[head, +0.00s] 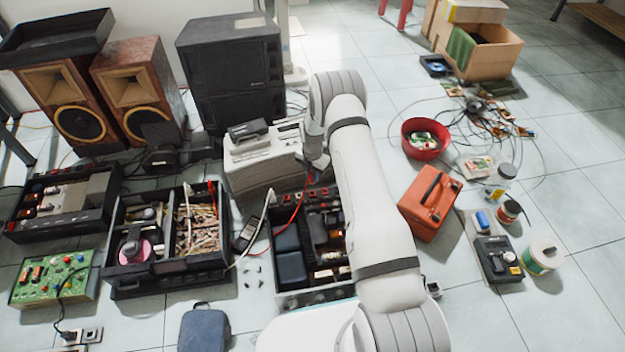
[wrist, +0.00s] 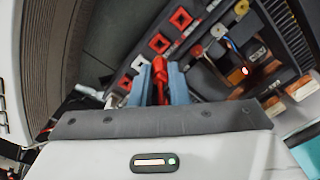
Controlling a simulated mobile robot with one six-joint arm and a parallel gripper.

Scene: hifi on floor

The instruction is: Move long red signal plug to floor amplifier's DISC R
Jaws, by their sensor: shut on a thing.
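My gripper (wrist: 160,84) has its two blue fingers shut on a red plug (wrist: 159,69), whose tip points at a dark panel. The panel belongs to the floor amplifier (wrist: 205,82) and carries red square sockets (wrist: 158,43) and white ones beside them. The plug tip is close to this row; I cannot tell whether it touches or enters a socket. The DISC R label is not readable. In the head view the amplifier (head: 291,240) is an open black chassis below my wrist, with a red cable (head: 299,208) near its back edge. The fingertips are not clear there.
A stack of pale grey units (head: 262,165) stands just behind the amplifier. A black parts crate (head: 168,268) is at its left. An orange case (head: 430,203) and a red bowl (head: 425,138) are at the right. Clear floor lies at the lower right.

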